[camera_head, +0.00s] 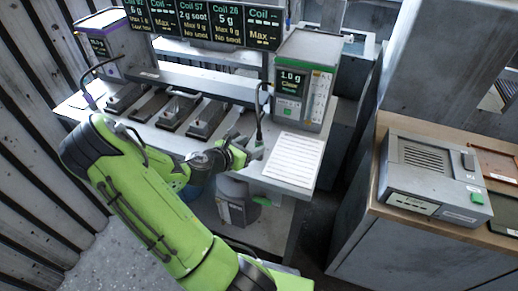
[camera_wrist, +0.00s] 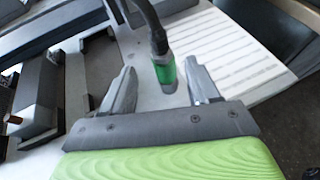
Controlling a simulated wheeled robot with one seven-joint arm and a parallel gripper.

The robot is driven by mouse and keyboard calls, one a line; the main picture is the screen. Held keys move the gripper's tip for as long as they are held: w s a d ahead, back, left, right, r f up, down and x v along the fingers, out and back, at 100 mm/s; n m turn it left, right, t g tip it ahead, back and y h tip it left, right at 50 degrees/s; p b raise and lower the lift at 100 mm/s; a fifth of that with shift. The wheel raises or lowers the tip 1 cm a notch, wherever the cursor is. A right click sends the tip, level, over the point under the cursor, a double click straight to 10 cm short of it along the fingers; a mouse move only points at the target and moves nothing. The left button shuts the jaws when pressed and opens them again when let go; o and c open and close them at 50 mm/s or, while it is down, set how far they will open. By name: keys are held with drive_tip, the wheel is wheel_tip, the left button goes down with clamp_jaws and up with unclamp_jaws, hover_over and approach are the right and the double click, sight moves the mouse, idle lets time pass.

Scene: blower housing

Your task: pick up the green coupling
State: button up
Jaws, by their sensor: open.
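The green coupling (camera_wrist: 165,70) is a short green sleeve at the end of a black hose. In the wrist view it lies between the two fingers of my gripper (camera_wrist: 160,90), near their tips, with no clear contact on either side. My gripper is open. In the head view my gripper (camera_head: 250,148) is low over the table's front, beside the hose end. The coupling is small there and hard to tell from my gripper's green parts. The black hose (camera_head: 259,118) runs up to a grey box with a green-edged display panel.
The grey display box (camera_head: 303,80) stands behind my gripper. A white lined sheet (camera_head: 293,159) lies to the right on the table. Several dark blocks (camera_head: 172,111) sit in slots to the left. A grey device (camera_head: 432,180) stands on a separate cabinet at right.

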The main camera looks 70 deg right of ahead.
sight(256, 145)
drive_tip(key=x, duration=0.5)
drive_tip(key=shift+s+a+b, duration=0.15)
drive_tip(key=shift+s+b, duration=0.1)
drive_tip(key=shift+b, duration=0.15)
drive_tip(key=shift+a, duration=0.15)
drive_tip(key=shift+c, duration=0.2)
clamp_jaws()
wheel_tip(256, 145, up, 10)
drive_tip(key=p, duration=0.3)
drive_tip(key=shift+w+r+p, duration=0.1)
drive_tip(key=shift+p, duration=0.3)
